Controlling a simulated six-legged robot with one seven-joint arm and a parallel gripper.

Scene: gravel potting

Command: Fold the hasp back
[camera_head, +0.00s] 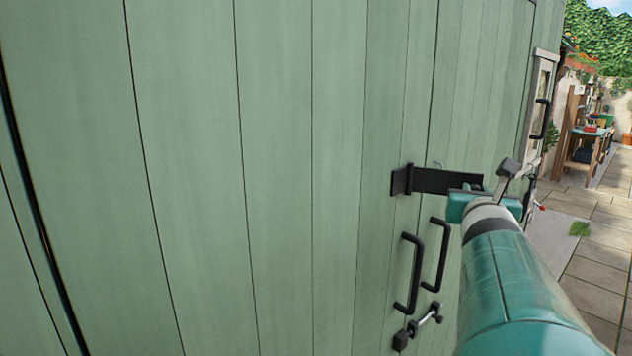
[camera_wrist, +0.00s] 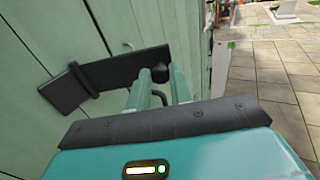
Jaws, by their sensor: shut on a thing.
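The black hasp (camera_head: 446,181) is fixed to the green wooden door by a plate at its left end. In the head view my gripper (camera_head: 500,185) is partly hidden by my arm.
Two black pull handles (camera_head: 411,275) and a black bolt (camera_head: 418,328) sit on the door (camera_head: 280,150) below the hasp. Paved ground (camera_head: 595,260) lies open to the right. A wooden potting bench (camera_head: 583,145) stands farther back.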

